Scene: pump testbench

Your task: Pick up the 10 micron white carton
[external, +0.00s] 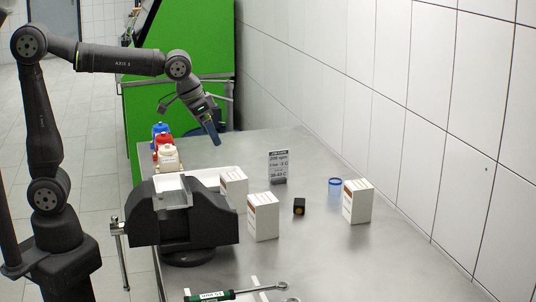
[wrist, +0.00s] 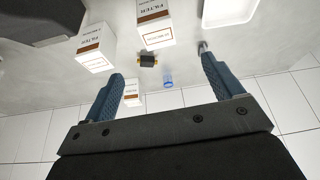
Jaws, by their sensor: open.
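Three white filter cartons with brown bands stand on the bench. The wrist view also shows three cartons, at upper left (wrist: 96,47), top centre (wrist: 155,22) and, smaller, lower down (wrist: 133,93). The micron figures are too small to read, so I cannot tell which is the 10 micron one. My gripper (external: 213,136) is open and empty, above the back of the bench, apart from every carton; its blue fingers (wrist: 162,65) are spread wide in the wrist view.
A black vise (external: 190,225) stands at the front left, with a white tray (external: 212,177) behind it. The right front is clear.

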